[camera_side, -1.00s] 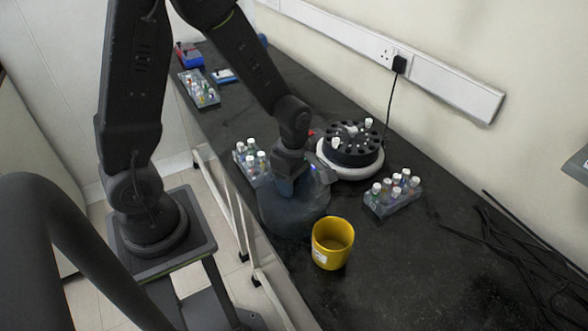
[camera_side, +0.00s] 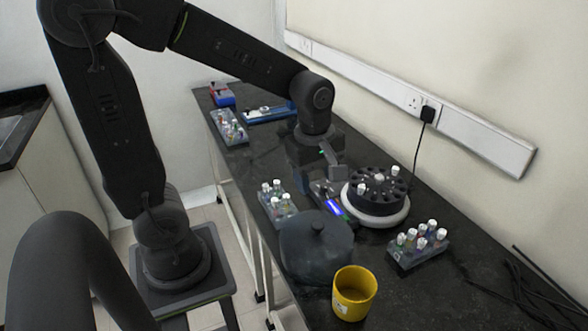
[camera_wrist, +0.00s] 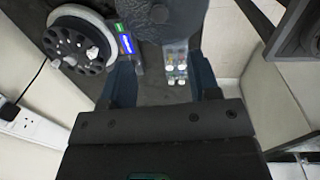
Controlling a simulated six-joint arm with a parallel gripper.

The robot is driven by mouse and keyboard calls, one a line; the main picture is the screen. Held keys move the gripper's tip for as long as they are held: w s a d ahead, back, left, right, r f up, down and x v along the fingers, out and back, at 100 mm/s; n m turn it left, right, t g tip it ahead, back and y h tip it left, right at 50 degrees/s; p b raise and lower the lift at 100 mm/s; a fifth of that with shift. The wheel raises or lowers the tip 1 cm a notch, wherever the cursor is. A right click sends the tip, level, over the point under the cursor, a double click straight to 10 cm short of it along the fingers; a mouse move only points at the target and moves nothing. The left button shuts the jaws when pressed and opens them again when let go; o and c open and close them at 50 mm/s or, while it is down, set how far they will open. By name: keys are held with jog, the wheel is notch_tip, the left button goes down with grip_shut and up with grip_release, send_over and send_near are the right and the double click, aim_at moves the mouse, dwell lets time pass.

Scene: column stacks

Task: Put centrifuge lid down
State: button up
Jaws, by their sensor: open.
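The centrifuge lid (camera_side: 316,250), a dark grey dome with a small knob on top, sits on the black bench in front of the centrifuge. Part of it also shows at the top of the wrist view (camera_wrist: 147,24). The centrifuge (camera_side: 377,221) stands uncovered, its black rotor holding a few white-capped tubes; it is at the upper left in the wrist view (camera_wrist: 80,45). My gripper (camera_side: 336,168) is open and empty, above the bench behind the lid and left of the rotor, apart from the lid. In the wrist view its fingers (camera_wrist: 163,84) are spread.
Tube racks stand left of the lid (camera_side: 278,203), right of the centrifuge (camera_side: 417,252) and farther back (camera_side: 229,128). A yellow cup (camera_side: 354,293) is at the lid's front right. A lit blue display (camera_side: 334,208) is beside the centrifuge. Black cables (camera_side: 530,296) lie at the right.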

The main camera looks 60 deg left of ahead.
jog(key=s+d+r+m+t, duration=0.2)
jog(key=s+r+m+t, duration=0.2)
jog(key=m, duration=1.4)
jog(key=s+r, duration=0.3)
jog(key=s, duration=0.1)
jog(key=shift+s+d+m+t, duration=0.3)
jog(key=shift+s+d, duration=0.05)
